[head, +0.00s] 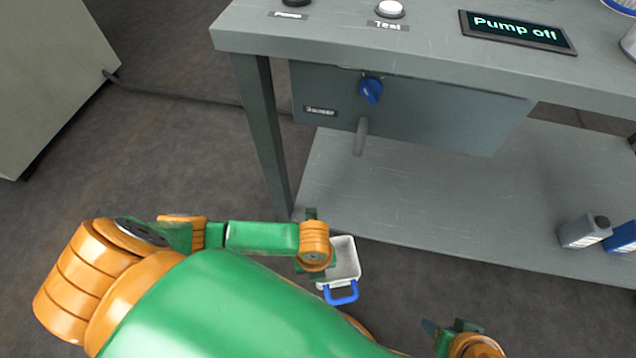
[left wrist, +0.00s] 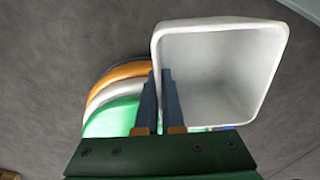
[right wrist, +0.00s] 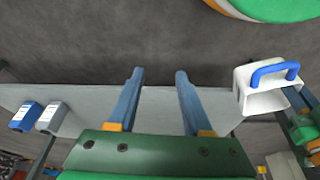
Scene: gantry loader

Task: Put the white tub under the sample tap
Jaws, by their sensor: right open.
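The white tub (head: 346,262) with a blue handle (head: 341,293) hangs from my left gripper (left wrist: 160,85), near the lower shelf's front edge. In the left wrist view the fingers close on one wall of the tub (left wrist: 222,75), which looks empty inside. The right wrist view also shows the tub (right wrist: 262,98) with its handle. The sample tap has a blue knob (head: 370,90) and a grey spout (head: 361,137) on the box under the bench; the tub is below and in front of it, apart. My right gripper (right wrist: 157,75) is open and empty.
The bench top (head: 340,45) carries a Pump button, a Test button (head: 390,9) and a display (head: 517,29) reading "Pump off". A bench leg (head: 262,130) stands left of the tap. The lower shelf (head: 430,200) is clear below the spout; grey and blue bottles (head: 584,231) stand at its right.

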